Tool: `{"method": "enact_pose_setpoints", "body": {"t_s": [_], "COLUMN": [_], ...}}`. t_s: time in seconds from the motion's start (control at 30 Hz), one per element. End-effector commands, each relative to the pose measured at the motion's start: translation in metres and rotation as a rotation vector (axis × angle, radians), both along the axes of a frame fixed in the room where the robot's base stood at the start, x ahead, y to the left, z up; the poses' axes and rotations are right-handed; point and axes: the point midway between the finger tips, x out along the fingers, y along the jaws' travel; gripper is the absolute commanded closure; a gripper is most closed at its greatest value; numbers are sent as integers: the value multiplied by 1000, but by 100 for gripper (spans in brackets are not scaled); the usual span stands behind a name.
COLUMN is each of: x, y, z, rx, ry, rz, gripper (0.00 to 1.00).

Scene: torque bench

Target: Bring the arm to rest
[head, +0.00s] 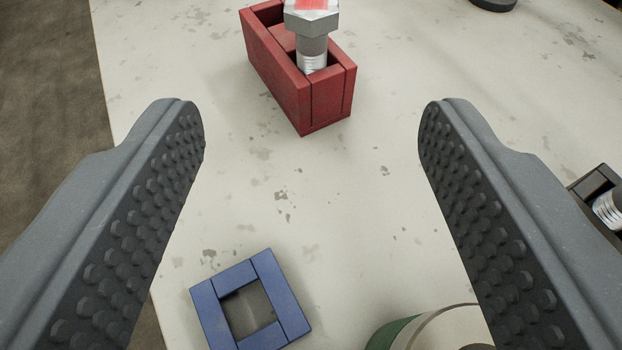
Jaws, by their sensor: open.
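My gripper (311,135) is open, with its two studded fingers wide apart and nothing between them. It is above a pale, stained bench top (330,205). A red open box (285,85) stands on the bench beyond the fingertips, near the top of the picture. A large grey hex bolt (312,48) with a red mark on its head stands upright in the red box. The bolt's top is cut off by the picture edge.
A blue square frame (283,297) lies at the bottom. A round green and cream object (430,332) is partly hidden by the right finger. A dark holder (592,184) with a threaded metal part (608,208) is at the right edge. A dark round object (493,3) is at top right. The bench's left edge borders brown floor (45,90).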

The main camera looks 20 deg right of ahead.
Motion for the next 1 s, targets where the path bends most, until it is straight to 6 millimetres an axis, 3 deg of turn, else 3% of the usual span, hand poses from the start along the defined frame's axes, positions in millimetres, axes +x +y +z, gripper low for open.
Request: {"method": "enact_pose_setpoints", "body": {"t_s": [0.27, 0.37, 0.47, 0.7, 0.87, 1.0], "x": [1, 8, 19, 36, 23, -4], "y": [1, 12, 36, 134, 205, 269], "z": [3, 20, 59, 179, 257, 317], "rx": [-1, -5, -14, -18, -25, -30], "ry": [-3, -17, -48, -101, -113, -105], "rz": [4, 33, 89, 276, 370, 428], "gripper": [42, 42, 42, 42, 42, 42]}}
